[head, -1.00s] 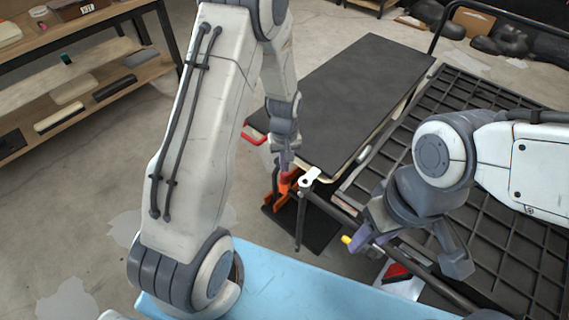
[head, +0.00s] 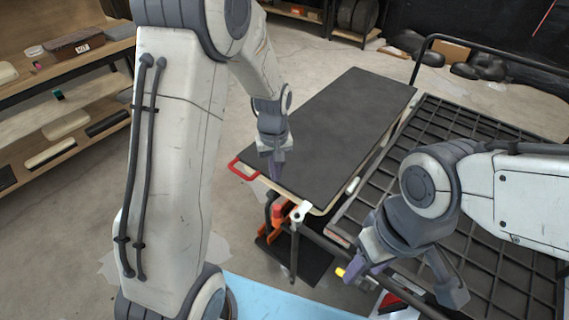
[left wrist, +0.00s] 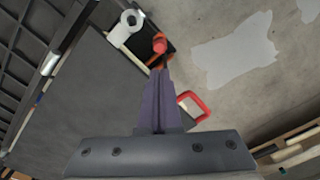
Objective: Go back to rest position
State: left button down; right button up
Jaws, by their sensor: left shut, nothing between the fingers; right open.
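My left gripper (head: 276,168) is shut and empty, hanging over the near left edge of the black-topped platform. In the left wrist view its purple fingers (left wrist: 158,103) are together, and the red knob (left wrist: 159,44) lies beyond their tips. In the head view that red knob (head: 277,211) tops an orange jack-like part (head: 270,232) below the gripper, with a gap between. My right gripper (head: 358,268) is open, low at the right, close to a yellow-tipped bar (head: 340,272). Its fingers are partly hidden by its own wrist.
The black-topped platform (head: 330,130) has a red handle (head: 242,171) at its near left corner. A white ring fitting (head: 300,212) sits at its near end. A dark grid rack (head: 490,125) lies to the right. A wooden shelf (head: 60,150) stands at left, with open floor between.

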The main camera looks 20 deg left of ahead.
pick_arm(q)
jog(key=s+d+r+m+p, duration=0.3)
jog(key=s+d+r+m, duration=0.3)
jog(key=s+d+r, duration=0.3)
jog(key=s+d+r+m+p, duration=0.1)
jog(key=s+d+r+m, duration=0.1)
jog(key=s+r+m, duration=0.2)
jog(key=s+d+r+m+h+p, duration=0.1)
jog(key=s+d+r+m+p, duration=0.1)
jog(key=s, duration=0.8)
notch_tip(320, 180, up, 2)
jog(key=shift+s+d+r+m, duration=0.15)
jog(key=shift+s+d+m, duration=0.3)
jog(key=shift+m, duration=0.55)
